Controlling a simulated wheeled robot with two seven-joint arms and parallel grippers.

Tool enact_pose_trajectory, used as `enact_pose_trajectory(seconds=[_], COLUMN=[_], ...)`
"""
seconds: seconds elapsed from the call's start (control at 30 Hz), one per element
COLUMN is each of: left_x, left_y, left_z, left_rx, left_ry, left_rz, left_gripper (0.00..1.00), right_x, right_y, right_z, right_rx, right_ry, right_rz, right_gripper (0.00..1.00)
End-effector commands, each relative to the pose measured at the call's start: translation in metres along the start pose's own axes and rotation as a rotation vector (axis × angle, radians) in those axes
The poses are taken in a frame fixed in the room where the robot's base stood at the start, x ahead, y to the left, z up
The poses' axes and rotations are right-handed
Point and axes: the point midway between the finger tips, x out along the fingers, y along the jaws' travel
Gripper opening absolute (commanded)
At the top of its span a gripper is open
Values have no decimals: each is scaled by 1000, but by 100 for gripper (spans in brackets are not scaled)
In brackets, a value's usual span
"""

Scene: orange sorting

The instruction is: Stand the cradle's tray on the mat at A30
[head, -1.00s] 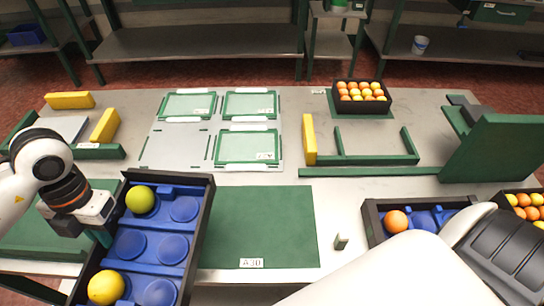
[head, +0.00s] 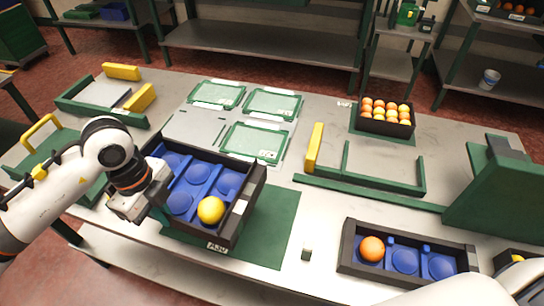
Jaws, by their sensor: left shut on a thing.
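The tray (head: 252,205) is a black-walled box with a blue insert of round cups. One yellow fruit (head: 211,210) sits in a near-side cup; the near-left corner is hidden by my gripper. My left gripper (head: 150,195) is shut on the tray's left wall. The tray is over the left part of the green mat (head: 272,225), turned at an angle to it; I cannot tell if it touches. The A30 label (head: 217,247) shows at the mat's front edge, just below the tray. My right gripper is out of view; only a white part of my arm shows at bottom right.
A second black tray (head: 350,240) with one orange (head: 371,249) stands to the right. A small grey block (head: 307,254) lies between. A full fruit crate (head: 411,130) stands at the back. Green frames (head: 370,198) and a yellow block (head: 314,147) lie behind the mat.

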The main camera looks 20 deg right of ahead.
Motion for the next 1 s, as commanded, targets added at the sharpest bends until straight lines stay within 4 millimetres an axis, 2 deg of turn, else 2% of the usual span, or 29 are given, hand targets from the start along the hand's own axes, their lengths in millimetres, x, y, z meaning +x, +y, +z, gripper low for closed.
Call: enact_pose_trajectory(seconds=[0.33,0.6,0.87,1.0], left_x=[4,49,72,92], left_y=[1,0,0,0], left_z=[1,-6,-10,-13], left_rx=[-67,-67,-66,-65], left_ry=[0,-1,-1,-2], left_rz=[9,8,10,9], left_gripper=[0,0,0,0], right_x=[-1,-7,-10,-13], right_y=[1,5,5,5], right_z=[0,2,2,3], right_rx=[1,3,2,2], right_ry=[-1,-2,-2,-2], right_rz=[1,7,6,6], right_gripper=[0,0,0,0])
